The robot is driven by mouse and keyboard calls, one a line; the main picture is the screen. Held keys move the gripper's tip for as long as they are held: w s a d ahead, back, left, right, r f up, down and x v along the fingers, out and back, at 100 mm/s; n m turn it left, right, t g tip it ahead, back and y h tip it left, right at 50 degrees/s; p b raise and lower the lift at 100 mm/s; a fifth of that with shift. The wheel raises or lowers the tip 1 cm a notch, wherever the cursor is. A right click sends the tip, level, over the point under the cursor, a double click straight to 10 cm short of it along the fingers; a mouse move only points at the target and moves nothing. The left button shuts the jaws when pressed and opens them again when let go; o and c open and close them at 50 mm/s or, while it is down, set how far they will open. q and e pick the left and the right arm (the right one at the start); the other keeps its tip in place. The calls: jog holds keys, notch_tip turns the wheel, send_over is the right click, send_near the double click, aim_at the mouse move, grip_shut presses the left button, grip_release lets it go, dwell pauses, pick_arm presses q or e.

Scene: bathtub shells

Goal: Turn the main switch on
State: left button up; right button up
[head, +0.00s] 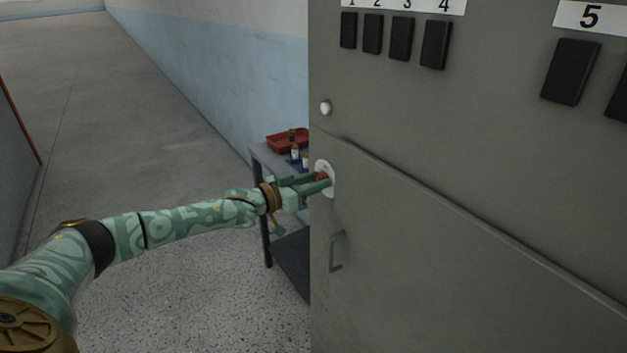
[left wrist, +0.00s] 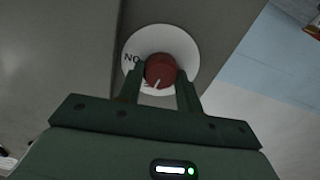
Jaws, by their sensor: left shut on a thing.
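The main switch is a red round knob (head: 321,177) on a white disc (head: 328,168) at the left edge of a grey cabinet front. In the left wrist view the red knob (left wrist: 161,70) sits on the white disc (left wrist: 187,47), which bears the letters "NO" at its left; other lettering is partly hidden. A pale mark on the knob points down and slightly left. My left gripper (head: 322,182) is shut on the knob, one finger on each side; it also shows in the left wrist view (left wrist: 160,88). My right gripper is out of view.
The grey cabinet (head: 450,230) fills the right, with a handle (head: 336,252), a small white button (head: 325,107) and black numbered switches (head: 401,39) above. A small table (head: 262,162) with a red tray (head: 288,140) and bottles stands behind my gripper. Open floor lies at the left.

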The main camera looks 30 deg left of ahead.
pick_arm(q)
jog(key=m+p, duration=0.2)
jog(key=m, duration=0.2)
jog(key=shift+r, duration=0.1)
jog(key=shift+s+d+f+m, duration=0.1)
jog(key=shift+f+m, duration=0.05)
jog(key=shift+m, duration=2.95)
jog(key=shift+d+f+m, duration=0.1)
jog(key=shift+f+m, duration=0.05)
jog(key=shift+m, duration=2.95)
jog(key=o, duration=1)
jog(key=shift+s, duration=0.1)
